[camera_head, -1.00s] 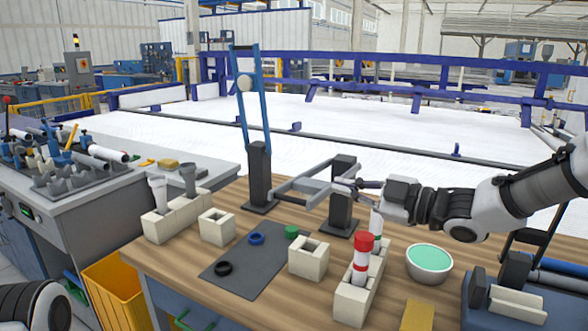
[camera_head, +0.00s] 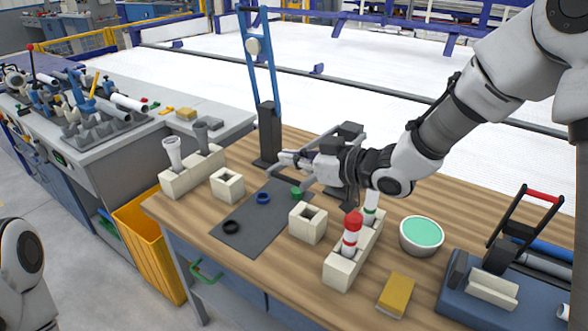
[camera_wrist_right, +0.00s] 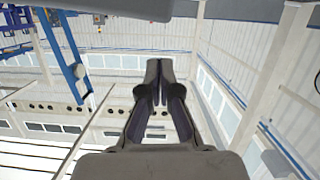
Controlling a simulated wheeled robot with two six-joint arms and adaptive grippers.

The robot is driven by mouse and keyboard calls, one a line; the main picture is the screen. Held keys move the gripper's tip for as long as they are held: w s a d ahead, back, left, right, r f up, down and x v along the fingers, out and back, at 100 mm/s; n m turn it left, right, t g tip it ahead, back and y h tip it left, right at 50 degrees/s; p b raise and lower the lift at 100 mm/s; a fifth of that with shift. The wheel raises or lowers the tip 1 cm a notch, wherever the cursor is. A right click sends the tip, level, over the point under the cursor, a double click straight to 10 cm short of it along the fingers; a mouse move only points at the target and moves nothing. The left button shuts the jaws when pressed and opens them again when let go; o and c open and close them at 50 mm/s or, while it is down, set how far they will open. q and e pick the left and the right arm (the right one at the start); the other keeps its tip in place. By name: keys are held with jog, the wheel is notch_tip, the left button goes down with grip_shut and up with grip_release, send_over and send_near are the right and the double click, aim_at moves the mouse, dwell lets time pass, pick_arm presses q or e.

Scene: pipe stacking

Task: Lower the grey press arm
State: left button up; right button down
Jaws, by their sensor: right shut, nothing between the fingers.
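The grey press arm (camera_head: 281,175) is an open frame between a tall black post (camera_head: 269,135) and a shorter black post, partly hidden behind my right gripper. It looks roughly level above the wooden table. My right gripper (camera_head: 284,157) is shut and empty, its tips pointing left at the frame. Whether they touch it I cannot tell. In the right wrist view the shut fingers (camera_wrist_right: 158,100) show with nothing between them. A blue upright lever (camera_head: 262,60) with a white round part rises from the tall post. My left gripper is out of view.
A dark mat (camera_head: 248,225) holds black, blue and green rings. Cream blocks (camera_head: 308,222) stand around it, one with red-and-white and green-and-white pipes. A green-filled bowl (camera_head: 421,235), yellow sponge (camera_head: 396,294) and blue fixture (camera_head: 480,300) sit to the right.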

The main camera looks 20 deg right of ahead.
aim_at(294, 181)
notch_tip(294, 181, down, 3)
jog(key=shift+d, duration=0.1)
jog(key=shift+d+f, duration=0.3)
jog(key=shift+f, duration=0.15)
jog(key=shift+a, duration=0.15)
